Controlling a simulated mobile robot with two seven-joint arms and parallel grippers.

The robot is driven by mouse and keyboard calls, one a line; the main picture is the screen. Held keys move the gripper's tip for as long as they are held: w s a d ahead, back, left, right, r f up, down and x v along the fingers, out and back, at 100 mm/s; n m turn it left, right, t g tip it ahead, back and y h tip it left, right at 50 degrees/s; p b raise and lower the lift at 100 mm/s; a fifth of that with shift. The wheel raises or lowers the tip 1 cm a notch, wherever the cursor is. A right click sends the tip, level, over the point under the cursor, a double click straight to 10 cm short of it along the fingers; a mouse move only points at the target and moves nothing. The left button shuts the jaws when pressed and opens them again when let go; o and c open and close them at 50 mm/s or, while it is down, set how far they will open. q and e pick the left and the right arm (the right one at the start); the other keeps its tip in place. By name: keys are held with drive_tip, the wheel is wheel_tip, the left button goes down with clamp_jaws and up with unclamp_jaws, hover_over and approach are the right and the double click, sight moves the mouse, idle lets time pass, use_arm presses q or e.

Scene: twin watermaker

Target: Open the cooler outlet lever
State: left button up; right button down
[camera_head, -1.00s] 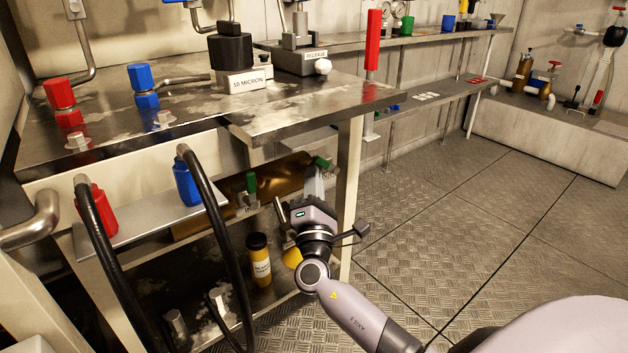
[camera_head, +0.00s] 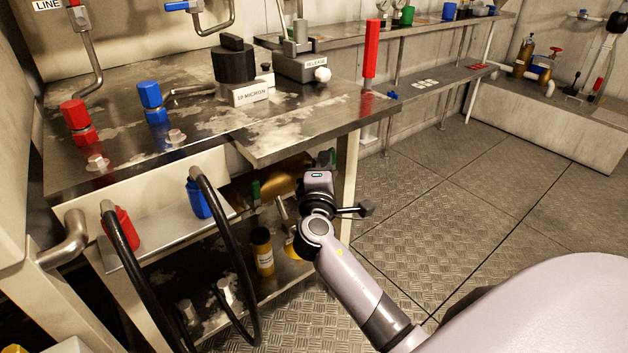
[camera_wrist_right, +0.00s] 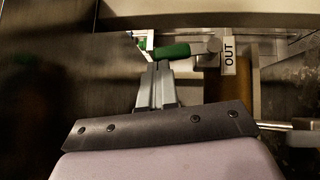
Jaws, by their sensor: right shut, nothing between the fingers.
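The cooler outlet lever has a green handle (camera_wrist_right: 172,52), seen in the right wrist view beside the label marked OUT (camera_wrist_right: 229,54). The handle lies roughly crosswise in that view. My right gripper (camera_wrist_right: 158,72) is shut and empty, its fingertips right at the green handle; I cannot tell whether they touch. In the head view my right gripper (camera_head: 318,182) is under the bench by its front right leg and hides the outlet lever. The brass cooler (camera_head: 283,181) shows partly behind it. Another green handle (camera_head: 255,189) stands at the cooler's left end. My left gripper is not in view.
The steel bench top (camera_head: 300,125) overhangs my right gripper, and a pale bench leg (camera_head: 350,165) stands close on its right. Black hoses (camera_head: 230,250) hang to the left. A yellow bottle (camera_head: 263,252) stands on the lower shelf. The floor to the right is clear.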

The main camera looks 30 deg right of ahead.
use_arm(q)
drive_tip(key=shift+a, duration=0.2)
use_arm(e)
drive_tip(key=shift+d+r, duration=0.2)
drive_tip(key=shift+d, duration=0.05)
idle(0.3)
